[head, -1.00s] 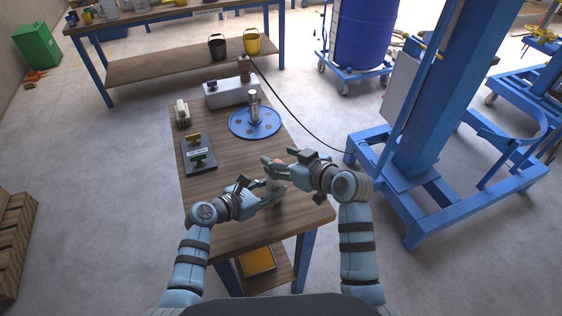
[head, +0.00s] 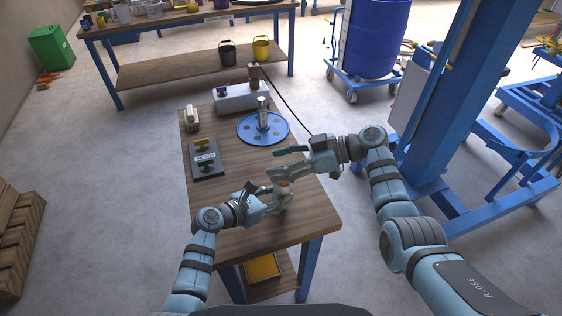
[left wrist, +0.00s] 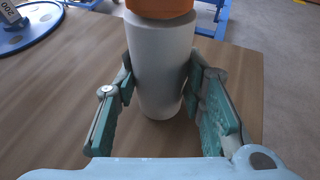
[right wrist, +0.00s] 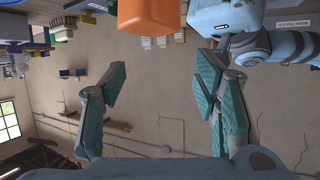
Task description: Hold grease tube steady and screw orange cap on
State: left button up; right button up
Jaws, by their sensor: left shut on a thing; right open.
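The grease tube (left wrist: 158,75) is a white cylinder, upright above the worktable. Its orange cap (left wrist: 160,8) shows on its top end, cut off by the left wrist picture's upper edge. Whether the cap is screwed tight cannot be told. My left gripper (left wrist: 160,68) is shut on the tube, a finger on each side. In the head view the tube (head: 283,199) is small and partly hidden by my left gripper (head: 276,203). My right gripper (head: 277,163) is open and empty, just above and beside the cap. The right wrist view shows the orange cap (right wrist: 148,18) beyond its open fingers (right wrist: 161,66).
The wooden table (head: 225,220) also bears a blue disc with a metal post (head: 263,128), a grey panel with switches (head: 207,160) and a pale box (head: 240,98) farther back. A blue machine column (head: 440,120) stands to the right. The table's front left is clear.

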jog(key=v, duration=1.2)
